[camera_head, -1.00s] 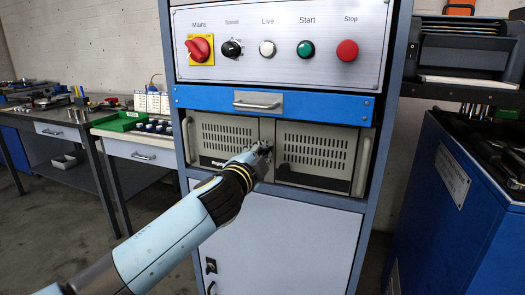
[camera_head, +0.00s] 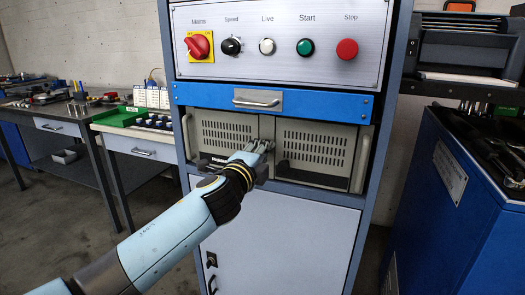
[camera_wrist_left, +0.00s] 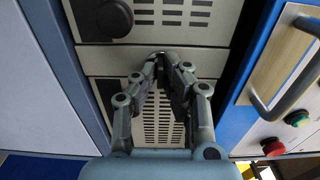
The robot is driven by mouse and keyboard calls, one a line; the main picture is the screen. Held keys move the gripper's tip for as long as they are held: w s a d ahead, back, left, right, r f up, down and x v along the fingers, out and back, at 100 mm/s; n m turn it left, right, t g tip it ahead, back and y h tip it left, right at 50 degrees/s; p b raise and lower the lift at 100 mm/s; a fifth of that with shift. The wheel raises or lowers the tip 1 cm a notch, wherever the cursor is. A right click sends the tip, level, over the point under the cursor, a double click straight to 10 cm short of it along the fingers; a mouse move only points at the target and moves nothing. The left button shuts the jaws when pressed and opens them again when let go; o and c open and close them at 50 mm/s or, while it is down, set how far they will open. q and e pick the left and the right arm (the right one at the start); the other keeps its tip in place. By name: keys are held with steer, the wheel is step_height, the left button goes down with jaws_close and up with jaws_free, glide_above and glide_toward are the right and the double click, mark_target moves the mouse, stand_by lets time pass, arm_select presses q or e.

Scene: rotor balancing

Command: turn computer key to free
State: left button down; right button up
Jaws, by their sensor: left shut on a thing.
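The computer (camera_head: 318,145) is a beige vented unit in the cabinet under the blue drawer; its vented front also shows in the left wrist view (camera_wrist_left: 160,122). My left gripper (camera_head: 264,146) is at the strip between its two vented panels. In the left wrist view my left gripper (camera_wrist_left: 168,62) has its fingertips closed together at a small round metal piece on this strip, which looks like the key lock (camera_wrist_left: 158,53). The fingers mostly cover it, so the key's angle cannot be made out. My right gripper is not in view.
Above are the blue drawer (camera_head: 320,104) and a control panel (camera_head: 282,20) with a red mains switch, a knob and several buttons. Below is a pale cabinet door (camera_head: 285,245). A bench (camera_head: 145,150) stands left and a blue cabinet (camera_head: 455,220) right.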

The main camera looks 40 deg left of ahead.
arm_select(q)
steer(key=shift+f, duration=0.1)
steer(key=c, duration=1.5)
jaws_free()
steer(key=shift+d, duration=0.1)
steer(key=v, duration=1.2)
